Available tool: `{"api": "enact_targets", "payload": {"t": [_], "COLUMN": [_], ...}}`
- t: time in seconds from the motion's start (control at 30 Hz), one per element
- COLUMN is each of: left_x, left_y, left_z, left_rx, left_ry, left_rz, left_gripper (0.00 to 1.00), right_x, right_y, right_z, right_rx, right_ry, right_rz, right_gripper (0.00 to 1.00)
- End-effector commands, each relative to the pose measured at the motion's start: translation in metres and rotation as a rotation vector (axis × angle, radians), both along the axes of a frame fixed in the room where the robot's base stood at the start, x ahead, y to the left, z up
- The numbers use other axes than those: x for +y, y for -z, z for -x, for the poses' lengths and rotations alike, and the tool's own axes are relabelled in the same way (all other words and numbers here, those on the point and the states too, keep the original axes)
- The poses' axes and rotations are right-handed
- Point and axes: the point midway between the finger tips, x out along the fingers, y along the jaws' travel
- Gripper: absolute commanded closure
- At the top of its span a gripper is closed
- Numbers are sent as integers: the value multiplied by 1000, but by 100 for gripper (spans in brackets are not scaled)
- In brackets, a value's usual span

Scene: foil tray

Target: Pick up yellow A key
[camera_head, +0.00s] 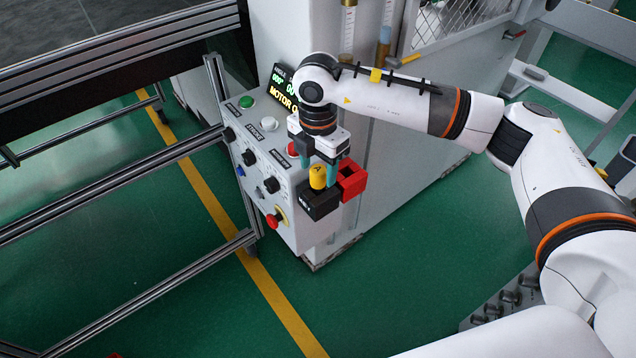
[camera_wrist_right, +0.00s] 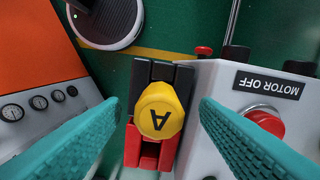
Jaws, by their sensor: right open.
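The yellow A key (camera_head: 317,176) is a yellow round-topped piece at the black holder (camera_head: 320,204) on the side of the white control box. In the right wrist view the yellow A key (camera_wrist_right: 158,112) shows its black letter A from above, between the fingers. My right gripper (camera_head: 319,172) is over the key with its teal fingers apart. In the right wrist view the right gripper (camera_wrist_right: 160,120) has one finger on each side of the key, with visible gaps. My left gripper is not in view.
A red holder (camera_head: 351,179) sits right beside the black one. The white control box (camera_head: 300,222) carries several knobs and buttons close by, including a red button (camera_wrist_right: 266,122). Metal rails (camera_head: 120,180) stand at the left. Green floor is open in front.

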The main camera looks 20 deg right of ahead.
Motion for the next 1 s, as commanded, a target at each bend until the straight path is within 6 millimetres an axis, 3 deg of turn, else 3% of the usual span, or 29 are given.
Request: {"api": "enact_targets", "payload": {"t": [0.03, 0.13, 0.4, 0.7, 1.0], "left_x": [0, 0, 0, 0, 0], "left_y": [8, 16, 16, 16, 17], "left_z": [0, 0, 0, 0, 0], "left_rx": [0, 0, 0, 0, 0], "left_ry": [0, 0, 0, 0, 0], "left_rz": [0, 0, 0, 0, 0], "left_gripper": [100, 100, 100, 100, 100], "right_x": [-1, 0, 0, 0, 0], "right_y": [13, 28, 31, 31, 27], "right_z": [1, 1, 1, 1, 0], "right_rx": [3, 1, 0, 0, -2], "right_ry": [0, 0, 0, -1, 0], "right_rz": [1, 0, 0, 0, -1], "right_gripper": [44, 44, 44, 92, 94]}}
